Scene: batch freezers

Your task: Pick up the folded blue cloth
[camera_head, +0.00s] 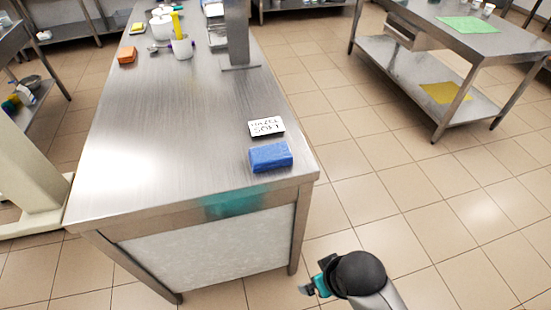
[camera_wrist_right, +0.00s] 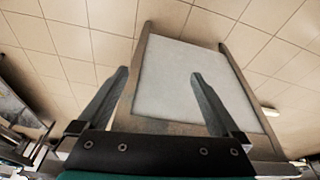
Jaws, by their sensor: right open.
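The folded blue cloth (camera_head: 270,157) lies on the near right corner of the steel table (camera_head: 180,130), close to its edge. A white card with dark lettering (camera_head: 266,127) lies just behind it. My right gripper (camera_head: 308,288) is low in front of the table, below the tabletop and well apart from the cloth. In the right wrist view its two fingers (camera_wrist_right: 160,85) are spread with nothing between them, facing the table's pale end panel (camera_wrist_right: 195,80). The cloth does not show in that view. My left gripper is in neither view.
An orange block (camera_head: 127,56), white cups (camera_head: 182,48) and a yellow item stand at the table's far end. A steel post (camera_head: 237,35) rises from its right side. Another steel table (camera_head: 480,35) with a green mat stands at right. Tiled floor between is clear.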

